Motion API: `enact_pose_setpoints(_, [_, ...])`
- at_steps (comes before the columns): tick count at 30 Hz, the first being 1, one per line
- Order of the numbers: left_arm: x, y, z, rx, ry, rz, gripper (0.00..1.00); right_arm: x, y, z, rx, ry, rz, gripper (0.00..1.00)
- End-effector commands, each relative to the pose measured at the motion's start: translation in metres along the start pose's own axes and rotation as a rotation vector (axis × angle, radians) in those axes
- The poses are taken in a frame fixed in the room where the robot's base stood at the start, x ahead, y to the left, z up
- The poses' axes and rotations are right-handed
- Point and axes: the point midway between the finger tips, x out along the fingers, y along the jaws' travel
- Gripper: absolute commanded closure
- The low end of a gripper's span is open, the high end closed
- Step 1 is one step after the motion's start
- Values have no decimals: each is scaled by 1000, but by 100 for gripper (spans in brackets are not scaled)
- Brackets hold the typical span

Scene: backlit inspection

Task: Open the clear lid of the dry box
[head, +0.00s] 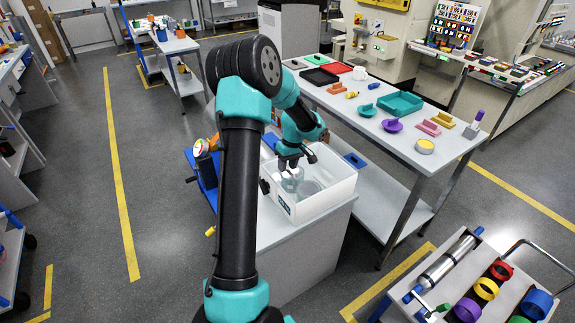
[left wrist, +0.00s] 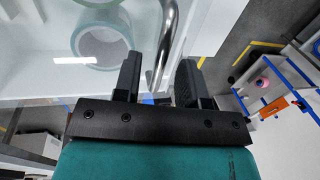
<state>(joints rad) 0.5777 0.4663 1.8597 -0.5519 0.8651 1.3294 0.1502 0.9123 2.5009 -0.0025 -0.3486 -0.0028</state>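The dry box (head: 327,203) is a white open-topped-looking bin with a label on its front, standing on a grey cabinet. Its clear lid (left wrist: 75,61) is hard to make out in the head view; in the left wrist view it shows as a glassy sheet with a bright reflection. A shiny metal bar handle (left wrist: 164,45) passes between the two black fingers of my left gripper (head: 291,167), also in the left wrist view (left wrist: 158,78). The fingers stand apart with gaps beside the bar, so the gripper looks open around it. My right gripper is not in view.
A pale round ring (left wrist: 101,42) shows through the lid. A long workbench (head: 440,147) with coloured parts and a teal tray (head: 400,103) stands to the right of the box. A cart (head: 480,285) with rolls is at lower right. Open floor lies left.

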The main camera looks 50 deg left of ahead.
Motion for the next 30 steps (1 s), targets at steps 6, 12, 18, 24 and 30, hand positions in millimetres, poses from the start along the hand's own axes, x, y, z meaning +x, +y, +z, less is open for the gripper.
enact_pose_setpoints(6, [0,0,0,0,0,0,77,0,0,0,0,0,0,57])
enact_pose_setpoints(12, [0,0,0,0,0,0,96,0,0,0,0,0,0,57])
enact_pose_setpoints(18, [0,0,0,0,0,0,100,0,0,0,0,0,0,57])
enact_pose_setpoints(24, [0,0,0,0,0,0,100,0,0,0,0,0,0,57])
enact_pose_setpoints(30, [-3,-4,-3,-7,-1,-10,100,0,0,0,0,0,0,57])
